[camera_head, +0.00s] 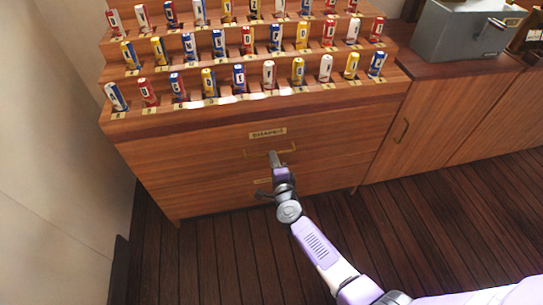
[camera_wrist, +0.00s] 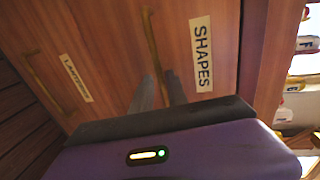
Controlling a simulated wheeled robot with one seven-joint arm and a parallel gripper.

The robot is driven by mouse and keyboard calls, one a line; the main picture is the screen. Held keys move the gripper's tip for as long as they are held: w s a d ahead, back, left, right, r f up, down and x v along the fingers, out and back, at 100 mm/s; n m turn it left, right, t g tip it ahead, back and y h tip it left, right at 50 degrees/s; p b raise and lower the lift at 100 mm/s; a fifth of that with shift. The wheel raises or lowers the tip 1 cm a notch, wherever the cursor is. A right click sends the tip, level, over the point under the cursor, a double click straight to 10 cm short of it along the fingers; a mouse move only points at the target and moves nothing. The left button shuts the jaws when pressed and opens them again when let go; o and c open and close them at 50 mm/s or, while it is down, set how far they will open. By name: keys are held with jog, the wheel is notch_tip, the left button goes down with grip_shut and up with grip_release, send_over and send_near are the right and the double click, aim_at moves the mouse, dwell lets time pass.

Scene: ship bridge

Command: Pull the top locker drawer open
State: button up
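The top locker drawer (camera_head: 220,143) is a wide wooden front with a "SHAPES" label (camera_head: 268,133). It looks shut, flush with the cabinet. Its brass bar handle (camera_head: 288,151) sits below the label; in the wrist view the handle (camera_wrist: 151,38) runs down toward my fingers.
A lower drawer with its own label (camera_wrist: 75,78) and handle (camera_wrist: 45,80) lies below. Several lettered cans stand on stepped shelves above. A grey metal box (camera_head: 462,32) stands on the cabinet at right. The wooden floor (camera_head: 440,230) in front is clear.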

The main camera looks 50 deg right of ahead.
jog(key=shift+b+x, duration=0.5)
jog(key=shift+x, duration=1.4)
grip_shut()
